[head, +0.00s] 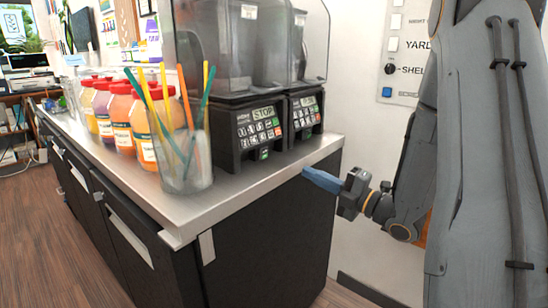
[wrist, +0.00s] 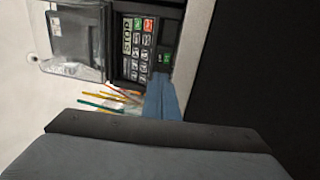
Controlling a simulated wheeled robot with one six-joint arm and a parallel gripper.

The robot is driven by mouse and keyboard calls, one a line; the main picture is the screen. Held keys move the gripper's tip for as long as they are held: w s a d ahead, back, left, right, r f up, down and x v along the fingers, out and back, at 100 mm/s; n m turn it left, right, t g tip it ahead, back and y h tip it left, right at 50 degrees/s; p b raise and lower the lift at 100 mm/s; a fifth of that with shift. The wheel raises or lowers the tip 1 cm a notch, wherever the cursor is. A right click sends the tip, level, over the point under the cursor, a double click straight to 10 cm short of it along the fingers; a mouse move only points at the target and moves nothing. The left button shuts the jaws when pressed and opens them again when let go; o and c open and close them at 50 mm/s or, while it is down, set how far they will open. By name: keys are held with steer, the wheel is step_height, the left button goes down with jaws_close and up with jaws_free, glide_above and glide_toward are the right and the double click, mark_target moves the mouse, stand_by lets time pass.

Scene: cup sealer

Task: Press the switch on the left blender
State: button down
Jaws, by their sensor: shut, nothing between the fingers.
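The left blender (head: 262,135) stands on the counter, with a black base, a sloped keypad marked STOP and a clear cover above. A small green switch (head: 264,154) sits low on its front. The right blender (head: 305,112) stands close beside it. My gripper (head: 308,172) is shut and empty, its blue fingers near the counter's front edge, right of and below the left blender and apart from it. In the wrist view the shut fingers (wrist: 160,80) point toward a keypad (wrist: 138,40) and a green switch (wrist: 166,58); I cannot tell which blender this is.
A clear cup of coloured straws (head: 186,165) stands just left of the left blender, near the counter edge. Several sauce bottles (head: 122,120) line up behind it. The metal counter (head: 225,205) ends in a hard front edge. A wall sign (head: 405,50) is at the right.

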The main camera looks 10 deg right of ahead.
mark_target(265, 151)
steer(key=shift+w, duration=0.1)
steer(key=p+x, duration=0.3)
steer(key=x, duration=1.1)
steer(key=shift+d, duration=0.1)
